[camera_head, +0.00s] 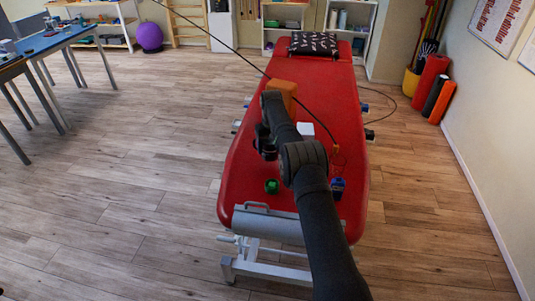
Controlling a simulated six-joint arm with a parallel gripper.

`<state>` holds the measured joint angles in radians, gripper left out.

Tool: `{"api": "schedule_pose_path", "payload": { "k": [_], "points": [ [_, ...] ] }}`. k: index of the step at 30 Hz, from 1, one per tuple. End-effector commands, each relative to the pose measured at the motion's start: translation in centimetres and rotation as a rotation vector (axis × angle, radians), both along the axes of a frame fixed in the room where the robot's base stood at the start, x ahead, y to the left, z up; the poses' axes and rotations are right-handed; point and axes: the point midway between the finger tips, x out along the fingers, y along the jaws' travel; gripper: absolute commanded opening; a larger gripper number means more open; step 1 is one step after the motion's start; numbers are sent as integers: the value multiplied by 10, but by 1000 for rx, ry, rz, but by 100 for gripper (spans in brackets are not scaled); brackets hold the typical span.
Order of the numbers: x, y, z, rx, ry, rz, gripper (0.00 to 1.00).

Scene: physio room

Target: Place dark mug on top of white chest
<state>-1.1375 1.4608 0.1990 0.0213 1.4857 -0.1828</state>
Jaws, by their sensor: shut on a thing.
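My gripper (264,133) is over the left half of the red treatment table, shut on a dark thing that looks like the dark mug (267,151). The mug blends with the dark gripper, so its outline and tilt are hard to tell. The white chest (306,130) is a small pale box on the red table, to the right of my gripper and apart from it. My arm hides part of the chest's near side.
The red treatment table (240,165) carries an orange block (284,88) behind the gripper, a green round thing (272,186) near the front, a dark blue thing (337,187) right of my arm, and a patterned pillow (313,43) at the far end. A thin dark cable crosses above.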

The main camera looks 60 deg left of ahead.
Motion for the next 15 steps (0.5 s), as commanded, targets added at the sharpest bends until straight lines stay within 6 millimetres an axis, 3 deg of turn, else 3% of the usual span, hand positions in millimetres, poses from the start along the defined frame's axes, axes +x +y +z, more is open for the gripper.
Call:
{"api": "schedule_pose_path", "payload": {
  "k": [8, 15],
  "points": [
    [-6, 8, -8, 0, 0, 1, 37],
    [-6, 7, -38, -1, 0, 1, 37]
  ]
}}
